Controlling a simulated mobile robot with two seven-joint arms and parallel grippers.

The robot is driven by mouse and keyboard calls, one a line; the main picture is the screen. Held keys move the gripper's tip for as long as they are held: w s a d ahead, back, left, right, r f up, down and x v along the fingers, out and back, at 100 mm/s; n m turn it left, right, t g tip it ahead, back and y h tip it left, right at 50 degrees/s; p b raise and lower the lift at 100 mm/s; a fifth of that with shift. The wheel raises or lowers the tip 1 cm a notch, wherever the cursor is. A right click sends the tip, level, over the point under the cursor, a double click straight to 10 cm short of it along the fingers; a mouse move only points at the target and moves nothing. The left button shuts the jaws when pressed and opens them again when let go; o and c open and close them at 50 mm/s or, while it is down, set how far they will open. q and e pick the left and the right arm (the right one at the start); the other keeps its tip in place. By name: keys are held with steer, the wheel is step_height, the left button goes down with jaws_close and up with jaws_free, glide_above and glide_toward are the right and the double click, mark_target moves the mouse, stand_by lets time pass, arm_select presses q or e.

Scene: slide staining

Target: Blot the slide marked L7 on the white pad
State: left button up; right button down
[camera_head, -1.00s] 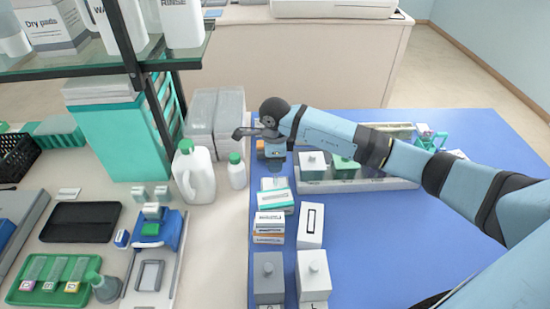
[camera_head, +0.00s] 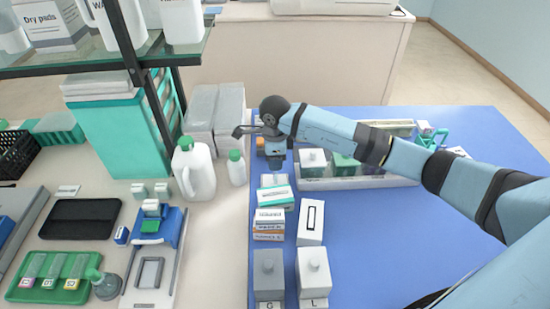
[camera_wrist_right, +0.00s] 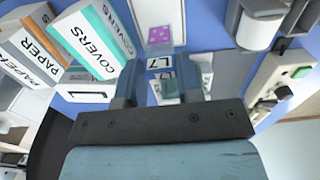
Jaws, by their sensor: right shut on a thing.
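My right gripper (camera_head: 277,176) points down above the blue mat, just behind the teal-and-white covers box. In the right wrist view its fingers (camera_wrist_right: 163,82) are shut on a clear slide with an L7 label (camera_wrist_right: 160,62). A pink-purple patch (camera_wrist_right: 159,35) shows on the glass beyond the label. In the head view the slide is too small to make out. A small flat white piece (camera_head: 456,151) lies at the mat's right side; I cannot tell whether it is the white pad. My left gripper is not in view.
A rack of jars (camera_head: 345,182) is right of the gripper. White bottles (camera_head: 194,170) stand to its left. The mat's right front (camera_head: 400,230) is clear.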

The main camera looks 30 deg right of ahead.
steer(key=shift+f, duration=0.35)
steer(key=shift+s+f+b, duration=0.1)
steer(key=shift+f+b, duration=0.05)
steer(key=shift+b, duration=0.45)
stand_by(3.8)
stand_by(0.6)
step_height(320, 180, up, 2)
steer(key=shift+p, duration=0.5)
steer(key=shift+r+p, duration=0.85)
steer(key=shift+r, duration=1.3)
